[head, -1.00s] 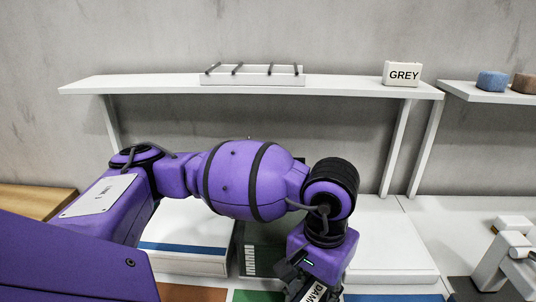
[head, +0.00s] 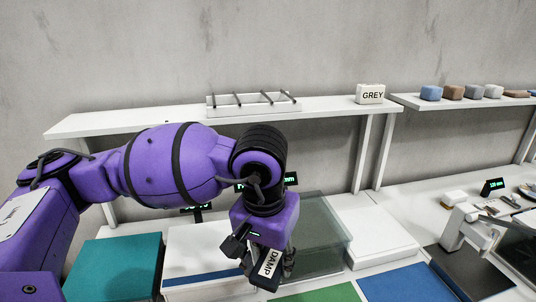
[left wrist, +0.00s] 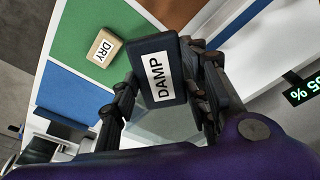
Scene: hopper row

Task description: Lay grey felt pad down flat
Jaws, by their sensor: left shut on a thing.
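My left gripper (head: 265,264) is shut on a dark block with a white label reading DAMP (head: 268,271). In the left wrist view the dark block (left wrist: 152,48) sits between the two fingers (left wrist: 165,72), its label facing the camera. The block is held over the work surface, and I cannot tell whether it touches anything. No thing is clearly recognisable as a grey felt pad. My right gripper is not in view.
A tan block labelled DRY (left wrist: 103,47) lies on the green mat (left wrist: 85,23). A teal block (head: 115,265) stands at left, and a blue mat (head: 402,284) lies at right. A white device (head: 466,222) stands further right. Several small coloured blocks (head: 452,92) line the right shelf.

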